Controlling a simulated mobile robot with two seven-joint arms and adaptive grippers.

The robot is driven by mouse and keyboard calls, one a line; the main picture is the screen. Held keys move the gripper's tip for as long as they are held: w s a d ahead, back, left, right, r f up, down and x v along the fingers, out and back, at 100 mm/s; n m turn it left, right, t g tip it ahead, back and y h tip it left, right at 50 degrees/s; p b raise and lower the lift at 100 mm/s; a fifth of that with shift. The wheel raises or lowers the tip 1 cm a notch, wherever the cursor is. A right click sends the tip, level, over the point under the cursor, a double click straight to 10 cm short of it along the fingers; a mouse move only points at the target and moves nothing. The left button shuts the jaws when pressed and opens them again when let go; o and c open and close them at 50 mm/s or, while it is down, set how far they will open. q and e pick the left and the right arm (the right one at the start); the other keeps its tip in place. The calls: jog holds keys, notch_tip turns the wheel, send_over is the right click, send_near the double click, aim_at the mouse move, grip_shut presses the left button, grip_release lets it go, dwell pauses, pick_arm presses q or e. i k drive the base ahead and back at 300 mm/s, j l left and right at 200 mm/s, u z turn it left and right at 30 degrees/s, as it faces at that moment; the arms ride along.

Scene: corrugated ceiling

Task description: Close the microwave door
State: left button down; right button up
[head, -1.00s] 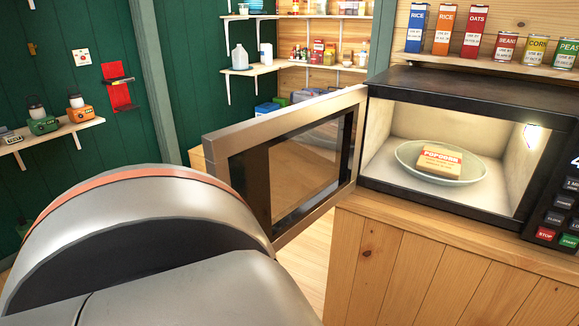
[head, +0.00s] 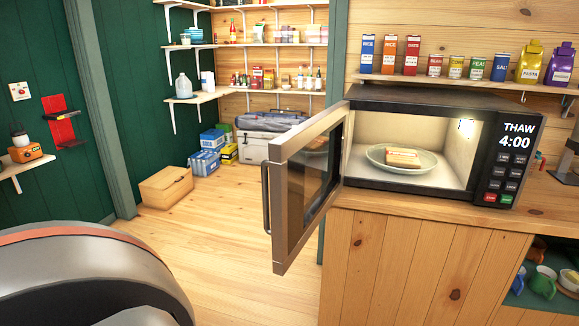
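The microwave (head: 430,105) stands on a wooden counter at the right of the head view, with its light on and its display reading THAW 4:00. Its door (head: 276,210) is hinged at the left and swung wide open toward me, with a dark handle (head: 265,197) on its outer face. A large grey arm link of mine with an orange band fills the lower left, apart from the door in the picture. Neither gripper is in view.
The wooden counter (head: 400,262) is under the microwave. A shelf of food packets (head: 450,78) runs above it. A wooden box (head: 166,187), blue boxes (head: 205,161) and a cooler (head: 255,140) sit on the floor behind. The floor left of the door is clear.

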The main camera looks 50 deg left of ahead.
aim_at(306, 163)
jog(key=k+j, duration=0.1)
jog(key=j, duration=0.2)
jog(key=k+j, duration=0.15)
jog(key=j, duration=0.15)
jog(key=k+j, duration=0.1)
jog(key=j, duration=1.15)
jog(key=i+j, duration=0.25)
jog(key=j, duration=0.15)
jog(key=i+j, duration=0.2)
jog(key=j, duration=0.2)
jog(key=k+j+u, duration=0.2)
jog(key=k, duration=0.35)
jog(key=l, duration=0.1)
